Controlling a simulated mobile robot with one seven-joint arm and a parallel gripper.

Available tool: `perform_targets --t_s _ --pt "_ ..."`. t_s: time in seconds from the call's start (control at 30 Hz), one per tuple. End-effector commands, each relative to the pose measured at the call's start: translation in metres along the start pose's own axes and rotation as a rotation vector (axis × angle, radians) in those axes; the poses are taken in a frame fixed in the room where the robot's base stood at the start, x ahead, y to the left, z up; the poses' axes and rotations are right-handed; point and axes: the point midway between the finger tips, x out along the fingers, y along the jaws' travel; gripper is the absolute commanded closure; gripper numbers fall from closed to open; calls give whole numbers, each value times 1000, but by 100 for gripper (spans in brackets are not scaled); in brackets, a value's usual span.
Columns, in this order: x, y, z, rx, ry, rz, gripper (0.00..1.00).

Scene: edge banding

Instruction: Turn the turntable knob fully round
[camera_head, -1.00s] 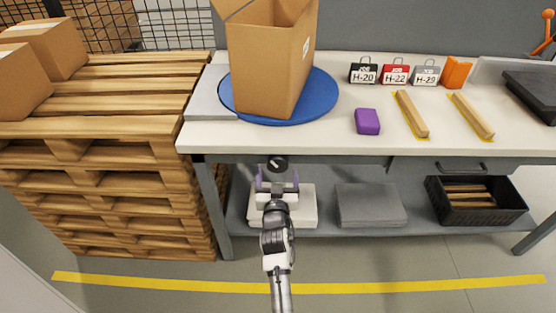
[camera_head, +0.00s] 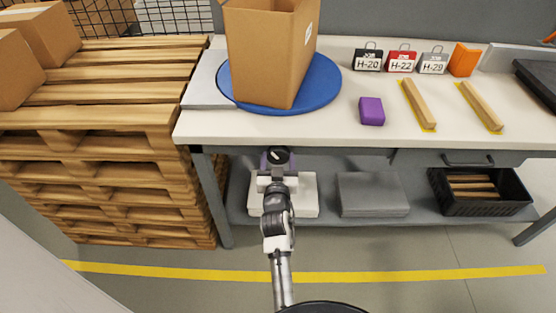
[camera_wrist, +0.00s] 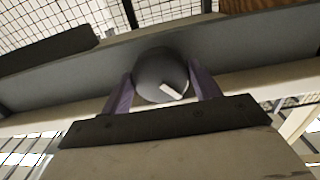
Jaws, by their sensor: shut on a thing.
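The turntable knob is a dark round knob (camera_wrist: 160,76) with a white mark on its face, on the front edge of the bench. In the wrist view the mark points to the lower right. My gripper (camera_wrist: 162,92) has a purple finger on each side of the knob and is shut on it. In the head view the knob (camera_head: 278,155) shows just under the bench's front edge, with my gripper (camera_head: 277,163) at it. The blue turntable (camera_head: 325,88) lies on the bench above, with an open cardboard box (camera_head: 262,58) on it.
On the bench (camera_head: 330,130) are a purple block (camera_head: 371,111), two wooden strips, three job tags and an orange piece (camera_head: 465,60). A shelf below holds a grey stack (camera_head: 372,194) and a black crate (camera_head: 482,208). A pallet stack (camera_head: 105,150) stands at left.

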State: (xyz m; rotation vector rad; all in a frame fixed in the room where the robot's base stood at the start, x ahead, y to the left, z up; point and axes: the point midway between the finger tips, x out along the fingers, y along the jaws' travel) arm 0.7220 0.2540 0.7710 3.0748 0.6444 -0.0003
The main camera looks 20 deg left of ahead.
Motion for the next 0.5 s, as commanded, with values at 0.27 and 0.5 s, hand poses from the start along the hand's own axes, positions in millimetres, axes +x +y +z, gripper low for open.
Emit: perform_targets --t_s 0.27,0.5 --pt "0 0 -1 -26 0 0 61" --pt "0 0 -2 -148 1 0 61"
